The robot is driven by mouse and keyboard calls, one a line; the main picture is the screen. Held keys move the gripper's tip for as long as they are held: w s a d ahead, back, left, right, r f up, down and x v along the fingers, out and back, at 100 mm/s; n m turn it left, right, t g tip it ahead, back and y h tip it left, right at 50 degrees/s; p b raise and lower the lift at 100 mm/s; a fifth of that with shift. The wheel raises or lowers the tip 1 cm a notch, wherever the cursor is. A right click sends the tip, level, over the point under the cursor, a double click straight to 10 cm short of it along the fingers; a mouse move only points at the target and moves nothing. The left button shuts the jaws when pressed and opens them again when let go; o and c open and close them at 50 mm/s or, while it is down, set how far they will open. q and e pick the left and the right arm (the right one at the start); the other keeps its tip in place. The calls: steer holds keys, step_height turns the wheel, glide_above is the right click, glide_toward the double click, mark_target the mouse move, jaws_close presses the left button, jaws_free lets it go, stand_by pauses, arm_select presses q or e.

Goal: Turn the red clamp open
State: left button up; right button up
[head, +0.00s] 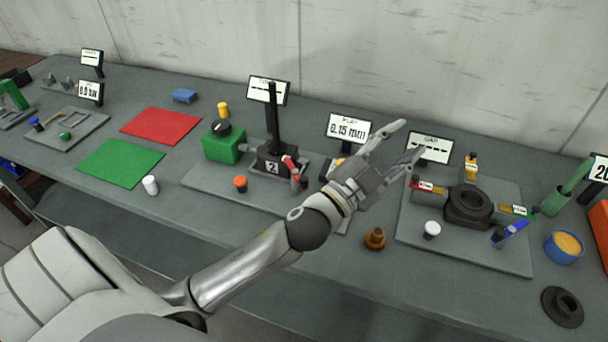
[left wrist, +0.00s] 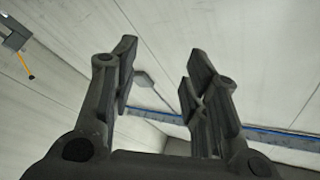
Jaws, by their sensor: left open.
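A small red-topped clamp handle (head: 290,163) stands at the right side of the black post fixture marked 2 (head: 272,160). A red block with a label (head: 426,187) sits on the right-hand plate beside a black ring (head: 468,203); I cannot tell if it is a clamp too. My left gripper (head: 406,141) is open and empty, raised above the bench between the two stations, its fingers pointing up and right. My right gripper is not in view.
A green block with a black knob (head: 222,143) and an orange button (head: 240,184) share the post's plate. A brown knob (head: 375,238) stands in front of my left gripper. Display signs (head: 348,128) line the back. Red (head: 160,125) and green (head: 120,163) mats lie left.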

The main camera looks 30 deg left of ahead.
arm_select(q)
steer(key=s+d+r+m+g+h, duration=0.1)
steer(key=d+r+m+g+h, duration=0.1)
steer(key=d+r+m+h, duration=0.5)
steer(key=s+d+f+m+g+h, duration=0.2)
steer(key=d+m+g+h, duration=0.3)
steer(key=m+g, duration=0.4)
steer(key=m+g+y, duration=0.6)
steer(key=g+y, duration=0.3)
steer(key=y, duration=0.9)
glide_toward(304, 179)
step_height(304, 179, down, 8)
steer(key=p, duration=0.3)
steer(key=shift+w+r, duration=0.1)
steer(key=shift+r, duration=0.1)
steer(key=shift+f, duration=0.7)
